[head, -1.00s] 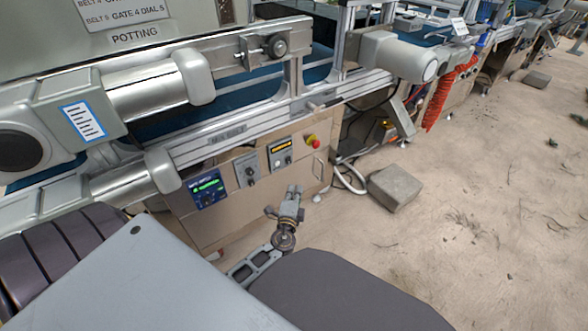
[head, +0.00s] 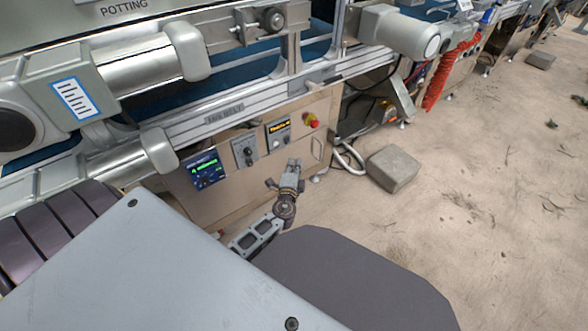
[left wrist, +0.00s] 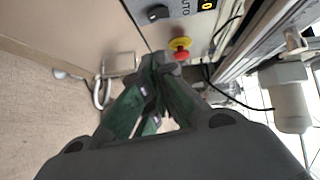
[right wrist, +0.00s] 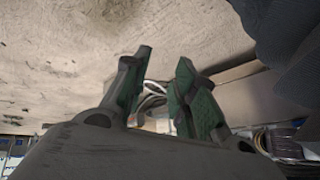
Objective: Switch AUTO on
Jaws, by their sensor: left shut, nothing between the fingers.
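The panel with the orange display (head: 278,134) is on the beige cabinet front, with a dark knob below the display. In the left wrist view the lettering AUTO shows beside a dark knob (left wrist: 158,13) at the top edge. The knob's setting is too small to tell. My left gripper (head: 293,163) is shut and empty, in front of the cabinet and just below that panel in the head view. Its fingertips (left wrist: 160,60) appear apart from the knob. My right gripper (right wrist: 166,68) is open and empty; it cannot be made out in the head view.
A red emergency stop on a yellow base (head: 311,121) is right of the panel. A grey panel with knobs (head: 244,150) and a blue screen (head: 203,170) are left of it. A conveyor rail (head: 225,118) runs above. A stone block (head: 393,168) lies on the open floor.

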